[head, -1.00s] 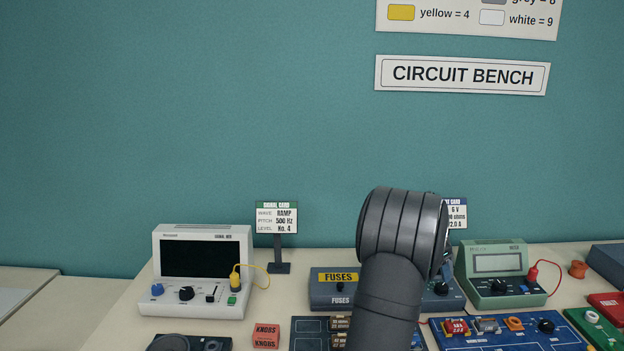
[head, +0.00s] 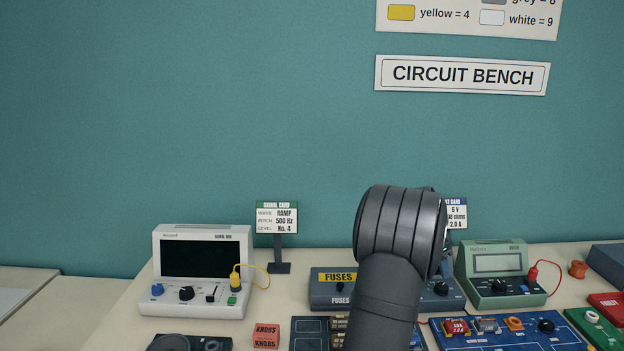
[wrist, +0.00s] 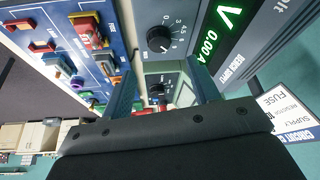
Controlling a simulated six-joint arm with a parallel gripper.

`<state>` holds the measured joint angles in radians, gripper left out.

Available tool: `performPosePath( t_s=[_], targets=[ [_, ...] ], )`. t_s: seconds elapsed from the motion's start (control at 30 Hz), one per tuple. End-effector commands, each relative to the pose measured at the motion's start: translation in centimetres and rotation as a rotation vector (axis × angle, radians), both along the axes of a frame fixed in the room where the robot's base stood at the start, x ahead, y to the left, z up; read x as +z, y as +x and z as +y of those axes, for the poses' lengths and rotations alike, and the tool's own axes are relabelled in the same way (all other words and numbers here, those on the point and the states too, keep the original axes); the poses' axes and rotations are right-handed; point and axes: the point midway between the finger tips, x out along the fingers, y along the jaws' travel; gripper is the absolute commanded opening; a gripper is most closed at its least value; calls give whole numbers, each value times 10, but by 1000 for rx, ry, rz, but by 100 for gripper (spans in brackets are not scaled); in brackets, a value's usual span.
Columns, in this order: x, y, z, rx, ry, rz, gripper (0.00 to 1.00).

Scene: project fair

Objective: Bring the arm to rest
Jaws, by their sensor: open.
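My arm (head: 398,240) rises in the middle front of the head view, with its dark ribbed joint in front of the bench's back edge. My gripper (wrist: 163,88) shows only in the wrist view, where its two fingers stand apart with nothing held between them. Beyond the fingers are a green meter's dial (wrist: 160,88) and a power supply (wrist: 178,35) with a black knob and a lit green display. The fingers' distance from these is hard to judge.
The bench holds a white signal generator (head: 202,312), a signal card stand (head: 279,268), a fuse box (head: 325,299), an orange knobs box (head: 266,336), a green meter (head: 510,293) and a blue circuit board (head: 480,344). Open air lies above the bench before the teal wall.

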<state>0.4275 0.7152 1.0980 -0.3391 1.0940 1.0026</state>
Motion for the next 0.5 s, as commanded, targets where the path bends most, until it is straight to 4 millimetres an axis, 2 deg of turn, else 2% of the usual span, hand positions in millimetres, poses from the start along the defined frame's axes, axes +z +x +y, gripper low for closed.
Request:
performPosePath(
  t_s=[0.03, 0.4, 0.5],
  targets=[
    [-11, 0, -4, -2, 2, 4, 55],
    [-80, 7, -31, -1, 2, 3, 55],
    [-76, 7, -31, 74, 1, 0, 55]
  ],
)
